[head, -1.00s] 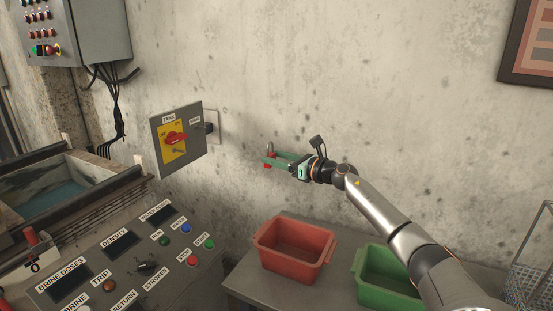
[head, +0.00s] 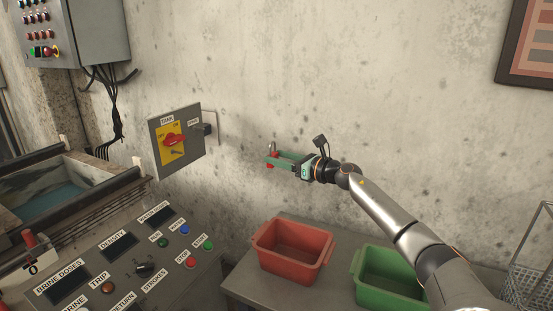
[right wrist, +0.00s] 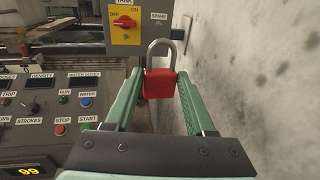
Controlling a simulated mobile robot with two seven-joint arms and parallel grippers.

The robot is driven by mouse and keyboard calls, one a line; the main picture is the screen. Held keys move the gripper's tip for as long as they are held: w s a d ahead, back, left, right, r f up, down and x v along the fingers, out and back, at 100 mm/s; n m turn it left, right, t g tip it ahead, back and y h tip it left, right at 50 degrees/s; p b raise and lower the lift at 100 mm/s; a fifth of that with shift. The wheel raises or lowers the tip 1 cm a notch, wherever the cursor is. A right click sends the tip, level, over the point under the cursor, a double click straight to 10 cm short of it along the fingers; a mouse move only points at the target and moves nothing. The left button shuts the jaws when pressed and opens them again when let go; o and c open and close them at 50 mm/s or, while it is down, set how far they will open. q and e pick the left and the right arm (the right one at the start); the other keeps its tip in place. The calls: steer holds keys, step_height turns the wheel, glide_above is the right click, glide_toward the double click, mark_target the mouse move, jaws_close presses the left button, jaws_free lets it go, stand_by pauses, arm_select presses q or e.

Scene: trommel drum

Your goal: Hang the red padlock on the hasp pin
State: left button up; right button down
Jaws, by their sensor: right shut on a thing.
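My right gripper (head: 275,160) is shut on the red padlock (right wrist: 160,84) and holds it in the air near the wall. The padlock is upright, with its grey shackle at the top, between the two green fingers in the right wrist view. In the head view the padlock's red body is partly hidden by the fingers. The grey isolator panel (head: 196,148) with a yellow plate and red rotary handle (head: 174,139) is to the left, apart from the padlock. A small grey pin (head: 177,153) shows below the handle. My left gripper is not in view.
A red bin (head: 291,277) and a green bin (head: 386,297) stand on a grey table below my right arm. A sloped control desk (head: 128,262) is at the lower left. A wire basket (head: 533,285) is at the right edge. The air between padlock and panel looks clear.

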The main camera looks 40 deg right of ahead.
steer(key=shift+s+d+b, duration=0.25)
steer(key=shift+s+b, duration=0.1)
steer(key=shift+s, duration=0.3)
steer(key=shift+s+d+b, duration=0.25)
steer(key=shift+s+b, duration=0.05)
steer(key=shift+s, duration=0.35)
steer(key=shift+s+r, duration=0.1)
steer(key=shift+s, duration=0.15)
steer(key=shift+s+d+f+b, duration=0.25)
steer(key=shift+s+b, duration=0.15)
steer(key=shift+b, duration=0.1)
steer(key=b, duration=0.2)
glide_toward(276, 156)
steer(key=shift+s+d+f, duration=0.15)
steer(key=shift+d+f, duration=0.05)
steer(key=shift+d, duration=0.55)
stand_by(0.4)
